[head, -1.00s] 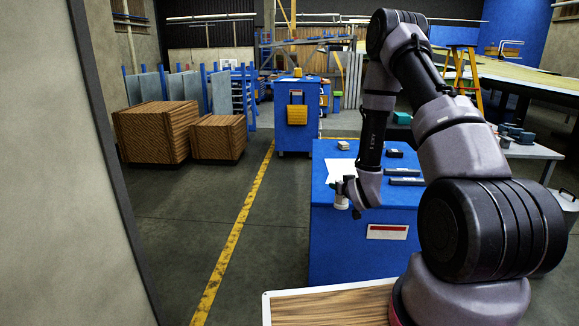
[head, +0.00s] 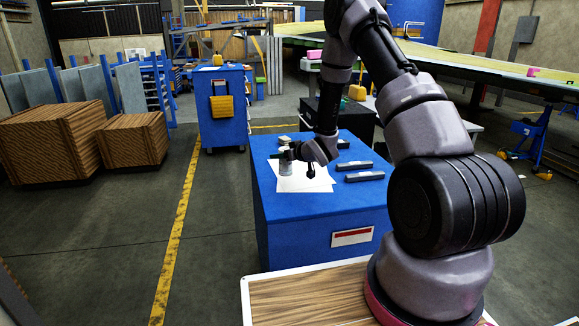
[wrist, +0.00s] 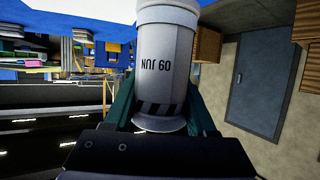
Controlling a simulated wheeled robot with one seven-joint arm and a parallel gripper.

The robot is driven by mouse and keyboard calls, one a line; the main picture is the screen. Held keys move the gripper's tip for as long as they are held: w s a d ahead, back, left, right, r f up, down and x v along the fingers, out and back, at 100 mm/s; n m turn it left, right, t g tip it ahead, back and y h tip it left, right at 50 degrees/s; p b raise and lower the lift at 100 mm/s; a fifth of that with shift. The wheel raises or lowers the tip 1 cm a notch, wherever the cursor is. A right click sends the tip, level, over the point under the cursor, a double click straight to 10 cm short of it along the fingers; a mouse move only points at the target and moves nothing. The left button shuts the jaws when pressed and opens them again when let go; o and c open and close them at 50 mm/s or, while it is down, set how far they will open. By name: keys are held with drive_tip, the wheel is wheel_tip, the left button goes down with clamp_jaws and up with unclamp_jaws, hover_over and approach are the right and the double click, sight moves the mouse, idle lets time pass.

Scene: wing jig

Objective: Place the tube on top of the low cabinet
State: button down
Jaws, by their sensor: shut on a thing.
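The tube is a light grey cylinder with a white collar, dark lettering and a striped band; it fills the middle of the wrist view (wrist: 165,62). My gripper (wrist: 160,100) is shut around it, with a dark green finger on each side. In the head view the tube (head: 292,173) shows small and pale at my gripper (head: 288,158). It appears over the blue low cabinet (head: 290,238), in front of the white paper on its top. I cannot tell whether it touches the top.
White paper sheets (head: 305,183) lie on the cabinet top. Two dark bars (head: 362,176) lie to the right, and small blocks (head: 284,140) at the back edge. A taller blue cabinet (head: 222,115) and slatted wooden crates (head: 55,145) stand farther back left.

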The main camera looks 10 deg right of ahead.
sight(281, 167)
drive_tip(key=shift+s+f, duration=0.1)
drive_tip(key=shift+f, duration=2.4)
drive_tip(key=shift+f, duration=0.1)
drive_tip(key=shift+c, duration=1)
unclamp_jaws()
drive_tip(key=shift+a, duration=0.1)
